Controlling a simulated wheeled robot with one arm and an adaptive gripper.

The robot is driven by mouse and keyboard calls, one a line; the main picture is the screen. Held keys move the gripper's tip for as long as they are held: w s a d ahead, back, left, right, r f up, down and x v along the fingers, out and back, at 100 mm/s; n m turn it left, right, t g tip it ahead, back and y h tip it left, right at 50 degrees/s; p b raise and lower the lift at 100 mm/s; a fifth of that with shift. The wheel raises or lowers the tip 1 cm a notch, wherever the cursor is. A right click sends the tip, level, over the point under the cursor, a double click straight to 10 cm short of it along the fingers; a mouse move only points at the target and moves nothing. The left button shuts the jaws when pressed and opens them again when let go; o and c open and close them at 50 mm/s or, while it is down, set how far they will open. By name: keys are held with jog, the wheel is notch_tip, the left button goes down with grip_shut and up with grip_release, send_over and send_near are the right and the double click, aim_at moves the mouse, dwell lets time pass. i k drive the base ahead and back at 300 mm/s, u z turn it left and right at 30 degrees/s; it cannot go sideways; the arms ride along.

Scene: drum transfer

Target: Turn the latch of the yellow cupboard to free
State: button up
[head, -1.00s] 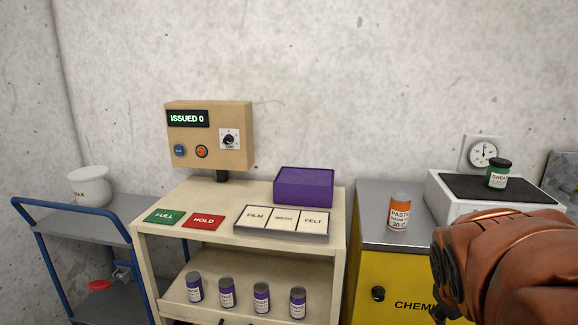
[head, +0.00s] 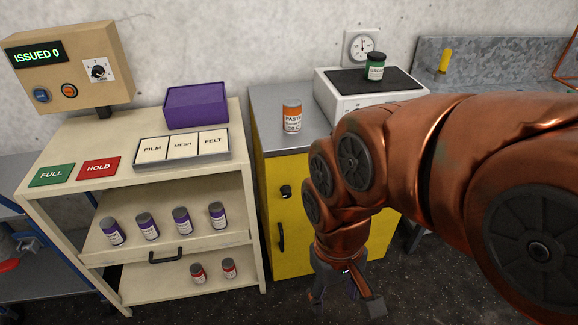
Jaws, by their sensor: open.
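The yellow cupboard (head: 270,216) stands right of the cream shelf unit, under a grey top. Its latch is a small black knob (head: 286,191) near the upper left of the yellow front. A black vertical handle (head: 281,237) sits below it. I cannot tell the latch's setting at this size. My gripper (head: 345,304) points down in front of the cupboard, right of and below the latch and apart from it. Its fingers are spread and hold nothing that shows. My copper arm hides the right part of the cupboard front.
An orange-labelled jar (head: 292,117) stands on the cupboard top. A white scale (head: 345,103) with a green jar (head: 375,68) stands behind my arm. The cream shelf unit (head: 250,215) holds several purple jars and two red ones. Dark floor is open in front of the cupboard.

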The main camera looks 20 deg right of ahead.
aim_at(285, 190)
jog(key=z, duration=1.95)
jog(key=k, duration=1)
jog(key=u, duration=1.85)
jog(key=i, duration=0.5)
jog(key=z, duration=0.05)
